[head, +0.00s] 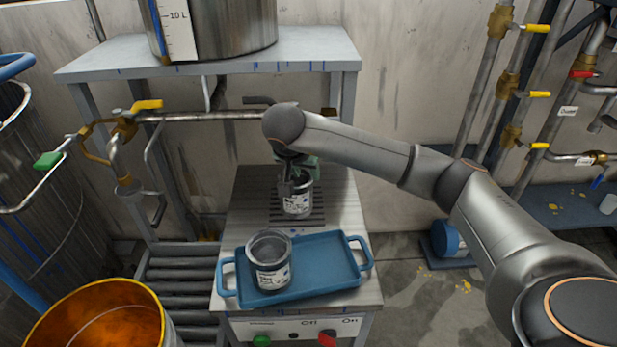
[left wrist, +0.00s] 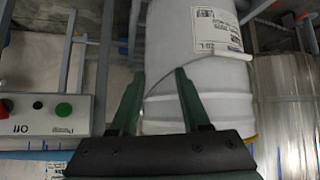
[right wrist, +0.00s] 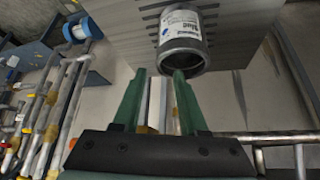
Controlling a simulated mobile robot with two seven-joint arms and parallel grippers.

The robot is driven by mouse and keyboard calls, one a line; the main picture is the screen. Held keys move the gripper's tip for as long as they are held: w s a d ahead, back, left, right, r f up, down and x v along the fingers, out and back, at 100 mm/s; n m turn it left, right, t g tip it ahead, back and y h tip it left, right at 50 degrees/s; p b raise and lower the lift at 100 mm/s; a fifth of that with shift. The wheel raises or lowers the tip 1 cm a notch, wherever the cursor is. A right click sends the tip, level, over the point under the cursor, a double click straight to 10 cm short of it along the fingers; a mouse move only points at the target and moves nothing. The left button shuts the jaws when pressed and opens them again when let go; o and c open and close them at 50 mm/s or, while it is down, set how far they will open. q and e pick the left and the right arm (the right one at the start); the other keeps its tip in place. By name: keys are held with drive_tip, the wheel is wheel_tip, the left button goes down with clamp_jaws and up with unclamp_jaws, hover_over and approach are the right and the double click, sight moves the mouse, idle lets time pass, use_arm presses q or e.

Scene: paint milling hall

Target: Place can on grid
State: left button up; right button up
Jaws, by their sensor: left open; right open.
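One small metal can (head: 297,204) with a white label stands upright on the slotted grid (head: 283,219) at the back of the table. A second, open can (head: 272,266) stands on the left part of the blue tray (head: 328,262).
The table has a front panel (head: 295,328) with a green button and a red switch. An orange-filled drum (head: 100,310) stands at front left. A raised shelf (head: 310,48) with a large pot overhangs behind. Pipes with valves (head: 510,90) line the right wall.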

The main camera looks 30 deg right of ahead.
drive_tip(key=v, duration=0.6)
idle(1.1)
